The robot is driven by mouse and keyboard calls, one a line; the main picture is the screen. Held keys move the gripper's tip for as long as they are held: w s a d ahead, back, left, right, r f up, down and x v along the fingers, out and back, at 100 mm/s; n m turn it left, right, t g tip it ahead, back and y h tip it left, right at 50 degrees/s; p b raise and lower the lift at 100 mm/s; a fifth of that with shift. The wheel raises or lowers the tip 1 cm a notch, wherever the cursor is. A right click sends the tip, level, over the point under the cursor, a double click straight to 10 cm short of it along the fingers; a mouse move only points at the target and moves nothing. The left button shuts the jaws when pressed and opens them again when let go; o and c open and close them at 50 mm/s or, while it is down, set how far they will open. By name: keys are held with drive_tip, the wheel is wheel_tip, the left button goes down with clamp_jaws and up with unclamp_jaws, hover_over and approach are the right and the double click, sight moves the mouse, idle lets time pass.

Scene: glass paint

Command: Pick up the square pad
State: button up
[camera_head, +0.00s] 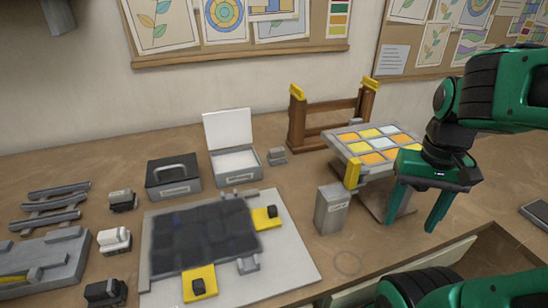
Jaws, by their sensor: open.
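My gripper (410,226) hangs at the right with its two green fingers pointing down, apart and empty. I cannot tell for sure which thing is the square pad. Candidates are three small blocks in a column at the left: a dark one (123,200) at the back, a white one (114,240) in the middle and a dark one (105,293) in front. A white pad (236,162) also lies in an open-lidded box (228,130). All are far to the left of my gripper.
A tilted panel of coloured tiles (374,143) and a grey labelled box (332,208) stand beside my gripper. A board (290,265) with a dark sheet (203,236) and yellow clamps lies mid-table. A black box (174,177), wooden rack (325,118) and grey bars (50,204) stand around.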

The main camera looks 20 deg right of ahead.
drive_tip(key=s+a+r+m+g+y, duration=0.1)
drive_tip(key=s+r+m+g+y, duration=0.15)
drive_tip(key=r+m, duration=0.6)
drive_tip(key=w+d+r+m+t+h, duration=0.1)
drive_tip(key=w+d+r+t+h, duration=0.1)
drive_tip(key=w+d+r, duration=0.45)
drive_tip(key=shift+n+g+h, duration=0.35)
drive_tip(key=shift+h, duration=0.2)
drive_tip(key=w+a, duration=0.2)
drive_tip(key=w, duration=0.2)
drive_tip(key=w+a, duration=0.2)
drive_tip(key=w, duration=0.3)
drive_tip(key=w+a+f, duration=0.1)
drive_tip(key=w+a, duration=0.1)
drive_tip(key=w, duration=0.3)
drive_tip(key=shift+w+a, duration=0.25)
drive_tip(key=shift+a, duration=0.05)
drive_tip(key=w+a+f+n, duration=0.1)
drive_tip(key=w+a+f, duration=0.3)
drive_tip(key=w+a, duration=0.6)
drive_tip(key=m+t, duration=0.1)
drive_tip(key=m, duration=0.2)
approach(277, 149)
drive_tip(key=shift+s, duration=0.2)
drive_tip(key=shift+m, duration=0.3)
wheel_tip(277, 149, down, 4)
drive_tip(key=shift+w+f, duration=0.1)
drive_tip(key=shift+f, duration=3.25)
drive_tip(key=shift+c, duration=0.3)
drive_tip(key=c, duration=1.1)
